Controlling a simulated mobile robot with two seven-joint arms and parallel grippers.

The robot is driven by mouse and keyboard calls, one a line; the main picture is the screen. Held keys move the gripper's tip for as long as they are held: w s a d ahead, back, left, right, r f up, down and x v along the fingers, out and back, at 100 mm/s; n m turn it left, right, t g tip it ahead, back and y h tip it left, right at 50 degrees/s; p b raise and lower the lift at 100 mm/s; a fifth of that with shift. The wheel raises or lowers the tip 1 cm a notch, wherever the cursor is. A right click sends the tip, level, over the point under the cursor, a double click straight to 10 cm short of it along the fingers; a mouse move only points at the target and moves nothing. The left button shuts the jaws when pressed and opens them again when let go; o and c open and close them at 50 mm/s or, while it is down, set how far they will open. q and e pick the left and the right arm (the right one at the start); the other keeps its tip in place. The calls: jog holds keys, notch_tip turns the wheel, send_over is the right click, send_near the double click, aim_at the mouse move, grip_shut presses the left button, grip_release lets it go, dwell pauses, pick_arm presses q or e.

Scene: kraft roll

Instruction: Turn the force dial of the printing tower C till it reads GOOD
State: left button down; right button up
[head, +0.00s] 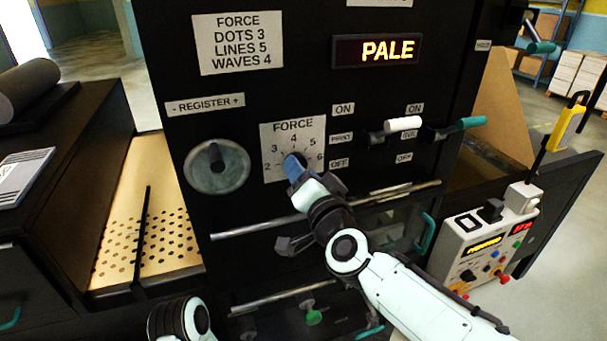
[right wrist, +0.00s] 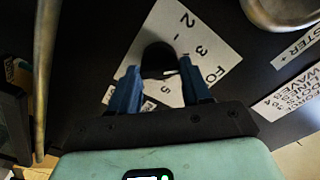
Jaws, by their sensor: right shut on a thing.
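The FORCE dial is a dark knob (right wrist: 158,58) on a white plate (head: 313,133) marked with numbers from 2 to 6. My right gripper (head: 293,163) reaches up to it from below right and is shut on the knob. In the right wrist view its blue fingers (right wrist: 160,88) stand on both sides of the knob. The fingers hide most of the knob in the head view, and I cannot tell which number it points at. The lit display (head: 377,51) above reads PALE. My left gripper is not in view; only a piece of my left arm shows at bottom left.
A sign (head: 238,43) reads FORCE, DOTS 3, LINES 5, WAVES 4. A round REGISTER knob (head: 217,166) is left of the dial. Levers with white (head: 403,124) and teal (head: 460,128) handles stick out at right. Metal bars (head: 260,228) cross below the dial.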

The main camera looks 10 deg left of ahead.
jog(key=o, duration=1.1)
jog(key=shift+c, duration=0.2)
jog(key=v, duration=1.3)
jog(key=shift+b, duration=0.4)
jog(key=shift+s+d, duration=0.15)
